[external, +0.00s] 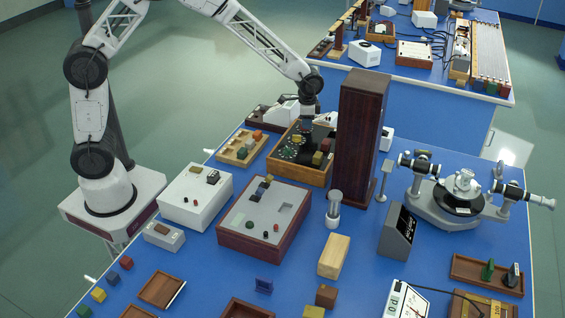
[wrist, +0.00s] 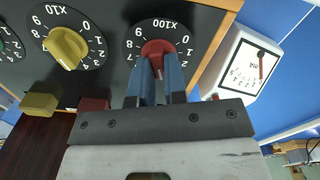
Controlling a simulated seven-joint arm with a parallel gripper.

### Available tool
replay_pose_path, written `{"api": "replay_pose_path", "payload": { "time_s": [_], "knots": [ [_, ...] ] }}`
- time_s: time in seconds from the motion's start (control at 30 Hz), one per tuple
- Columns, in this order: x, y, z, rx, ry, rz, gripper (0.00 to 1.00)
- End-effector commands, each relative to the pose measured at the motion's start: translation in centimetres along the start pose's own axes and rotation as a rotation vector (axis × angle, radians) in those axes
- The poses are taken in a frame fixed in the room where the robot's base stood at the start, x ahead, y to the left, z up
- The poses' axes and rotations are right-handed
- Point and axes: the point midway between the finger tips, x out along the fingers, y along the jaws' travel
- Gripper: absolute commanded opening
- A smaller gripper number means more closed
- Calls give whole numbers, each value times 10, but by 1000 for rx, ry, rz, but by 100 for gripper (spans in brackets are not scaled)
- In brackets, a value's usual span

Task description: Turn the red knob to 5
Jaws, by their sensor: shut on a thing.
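The red knob (wrist: 158,50) sits on a black dial plate marked X100 with numbers around its rim, in the wrist view. My gripper (wrist: 160,66) is shut on the red knob, with one blue finger on each side of it. A pale mark shows between the fingers below the knob; the number it points to is hidden by the fingers. In the external view my gripper (external: 307,122) reaches down onto the wood-framed dial box (external: 308,176); the red knob is hidden there.
A yellow knob (wrist: 65,47) on its own dial is left of the red one. A yellow block (wrist: 38,103) and a red block (wrist: 93,104) lie near it. A white meter (wrist: 245,65) stands at right. A tall dark wooden box (external: 359,140) stands close beside my gripper.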

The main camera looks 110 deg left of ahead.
Motion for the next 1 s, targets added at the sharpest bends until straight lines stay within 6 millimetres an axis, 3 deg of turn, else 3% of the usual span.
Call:
{"api": "replay_pose_path", "payload": {
  "time_s": [0.5,1.0],
  "knots": [
    [-1,3,0,453,2,-1,0],
    [-1,4,0,614,2,-1,0]
  ]
}}
